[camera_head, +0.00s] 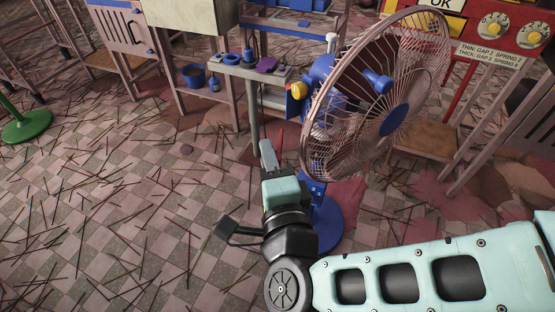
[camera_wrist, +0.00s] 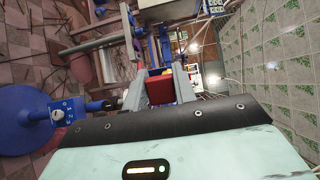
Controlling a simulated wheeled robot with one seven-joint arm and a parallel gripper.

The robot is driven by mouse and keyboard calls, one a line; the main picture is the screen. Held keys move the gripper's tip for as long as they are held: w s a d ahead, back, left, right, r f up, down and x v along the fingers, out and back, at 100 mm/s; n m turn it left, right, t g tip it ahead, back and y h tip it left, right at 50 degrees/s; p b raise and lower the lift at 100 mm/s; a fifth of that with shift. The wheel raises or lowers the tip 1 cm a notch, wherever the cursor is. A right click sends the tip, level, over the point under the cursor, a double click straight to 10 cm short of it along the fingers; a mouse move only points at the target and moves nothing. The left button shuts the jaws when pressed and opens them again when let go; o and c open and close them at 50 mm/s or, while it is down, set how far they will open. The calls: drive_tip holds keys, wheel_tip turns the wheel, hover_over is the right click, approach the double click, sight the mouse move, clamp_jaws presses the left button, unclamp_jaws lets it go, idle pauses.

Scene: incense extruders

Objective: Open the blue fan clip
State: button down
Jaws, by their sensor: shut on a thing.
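My gripper (camera_head: 274,150) is left of the fan's stand, below that piece, pointing up. In the wrist view, my gripper (camera_wrist: 160,92) is shut on a red piece (camera_wrist: 161,88), with yellow and blue parts behind it. Whether the red piece belongs to the clip is unclear.
The fan's round blue base (camera_head: 330,225) stands close to the right of my wrist. A small table (camera_head: 240,72) with blue and purple items is behind. A green base (camera_head: 27,126) is far left. Thin sticks litter the tiled floor.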

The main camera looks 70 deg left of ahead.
drive_tip(key=c, duration=1.1)
unclamp_jaws()
drive_tip(key=d, duration=0.5)
drive_tip(key=s+d, duration=0.1)
drive_tip(key=d, duration=0.5)
drive_tip(key=d+p, duration=0.1)
drive_tip(key=d, duration=0.5)
drive_tip(key=shift+s+d, duration=0.2)
drive_tip(key=shift+s, duration=0.05)
